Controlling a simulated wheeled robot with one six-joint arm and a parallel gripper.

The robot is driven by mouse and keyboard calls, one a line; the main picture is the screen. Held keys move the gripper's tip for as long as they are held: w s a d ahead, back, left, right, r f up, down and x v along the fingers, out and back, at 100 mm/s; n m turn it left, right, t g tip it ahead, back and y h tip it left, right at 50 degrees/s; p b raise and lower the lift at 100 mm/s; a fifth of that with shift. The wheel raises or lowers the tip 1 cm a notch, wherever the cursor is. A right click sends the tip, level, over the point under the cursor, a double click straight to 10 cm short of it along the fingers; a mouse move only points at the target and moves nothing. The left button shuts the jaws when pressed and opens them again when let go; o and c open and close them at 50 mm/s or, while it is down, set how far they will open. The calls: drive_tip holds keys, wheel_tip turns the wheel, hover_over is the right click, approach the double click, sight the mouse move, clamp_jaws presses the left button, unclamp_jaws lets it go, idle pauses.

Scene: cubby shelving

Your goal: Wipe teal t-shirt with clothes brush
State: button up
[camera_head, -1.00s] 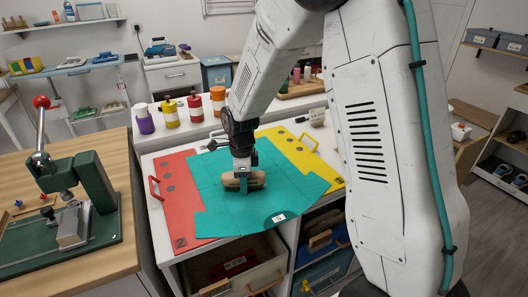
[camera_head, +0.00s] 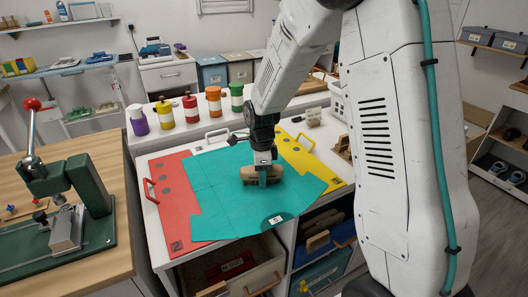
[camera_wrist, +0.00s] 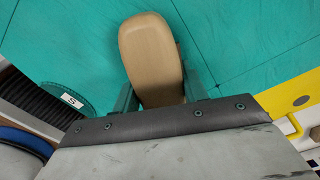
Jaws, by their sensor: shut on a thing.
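The teal t-shirt (camera_head: 225,200) lies flat across the white cubby top, over a red board (camera_head: 172,195) and a yellow board (camera_head: 305,160). My gripper (camera_head: 263,178) points down at the right half of the shirt. It is shut on the clothes brush (camera_head: 249,174), which has a tan wooden back. In the wrist view the brush (camera_wrist: 150,55) sits between the two dark fingers, over the teal cloth (camera_wrist: 70,45). The bristles are hidden beneath the wood, so I cannot tell if they touch the cloth. A size tag (camera_head: 275,219) shows at the shirt's front edge.
Several coloured bottles, one of them red (camera_head: 191,108), stand on a ledge behind the shirt. A green press with a red-knobbed lever (camera_head: 75,190) stands on the wooden table at left. Open cubbies with bins (camera_head: 245,275) lie below.

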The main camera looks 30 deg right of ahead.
wheel_tip(320, 180, up, 3)
drive_tip(key=shift+a+f, duration=0.1)
drive_tip(key=shift+f, duration=0.05)
drive_tip(key=shift+r, duration=2.7)
